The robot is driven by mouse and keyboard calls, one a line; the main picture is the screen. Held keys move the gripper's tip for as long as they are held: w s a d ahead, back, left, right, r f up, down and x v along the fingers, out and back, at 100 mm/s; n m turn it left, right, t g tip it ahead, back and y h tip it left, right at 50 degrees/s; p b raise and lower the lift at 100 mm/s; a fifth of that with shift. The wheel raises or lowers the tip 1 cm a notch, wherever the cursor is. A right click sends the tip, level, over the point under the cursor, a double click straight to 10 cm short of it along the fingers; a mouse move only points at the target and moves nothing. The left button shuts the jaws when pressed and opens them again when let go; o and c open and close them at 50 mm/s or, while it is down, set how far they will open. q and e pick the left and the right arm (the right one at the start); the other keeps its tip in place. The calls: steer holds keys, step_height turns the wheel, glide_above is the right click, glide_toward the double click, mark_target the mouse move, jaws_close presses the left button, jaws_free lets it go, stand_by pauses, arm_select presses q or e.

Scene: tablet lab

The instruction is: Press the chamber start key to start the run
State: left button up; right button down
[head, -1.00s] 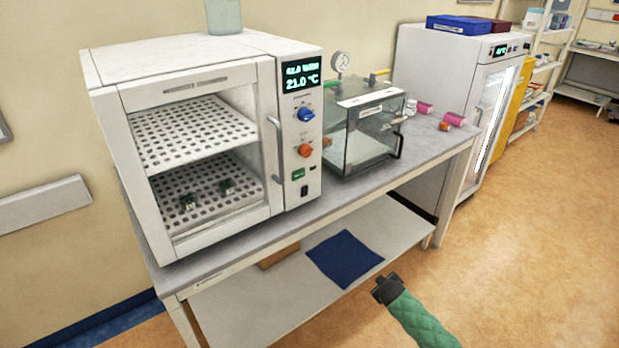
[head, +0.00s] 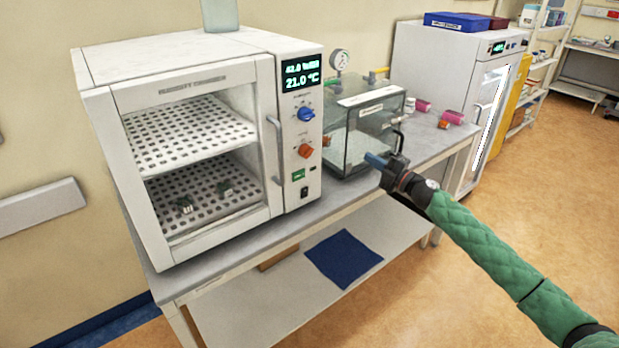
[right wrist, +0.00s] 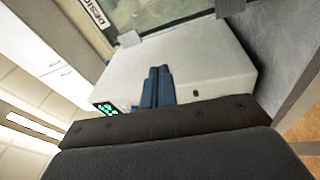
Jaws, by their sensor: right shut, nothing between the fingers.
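The white humidity chamber (head: 180,48) stands on the bench at left in the head view, its door shut. Its right-hand panel has a lit display (head: 301,74), a blue knob (head: 306,114), an orange knob (head: 305,151), a green key (head: 298,174) and a black switch (head: 304,191) below. My right gripper (head: 376,160) is shut and empty, in front of the glass desiccator, to the right of the panel and apart from the key. My left gripper is out of view.
The glass desiccator (head: 350,115) with a gauge (head: 339,61) stands right of the chamber, close behind my right gripper. Pink-capped bottles (head: 452,117) lie farther right on the bench (head: 432,146). A blue mat (head: 343,259) lies on the lower shelf. The floor at right is open.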

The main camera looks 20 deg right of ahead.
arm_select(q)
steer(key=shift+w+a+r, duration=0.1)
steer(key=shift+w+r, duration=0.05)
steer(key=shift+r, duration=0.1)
arm_select(e)
steer(key=s+a+f+n+g+y, duration=0.2)
steer(key=s+a+n+g+y, duration=0.4)
steer(key=s+a+n+g, duration=0.2)
steer(key=shift+s+a+f+n+g+y, duration=0.2)
steer(key=shift+a+n+g+y, duration=0.15)
steer(key=shift+a+g, duration=0.5)
steer(key=p, duration=0.5)
glide_toward(296, 177)
steer(key=s+a, duration=0.1)
steer(key=a, duration=0.3)
steer(key=w+p, duration=0.2)
steer(key=w, duration=0.1)
steer(key=shift+a+r, duration=0.1)
steer(key=shift+a, duration=0.25)
steer(key=shift+w+a, duration=0.15)
steer(key=shift+w, duration=0.15)
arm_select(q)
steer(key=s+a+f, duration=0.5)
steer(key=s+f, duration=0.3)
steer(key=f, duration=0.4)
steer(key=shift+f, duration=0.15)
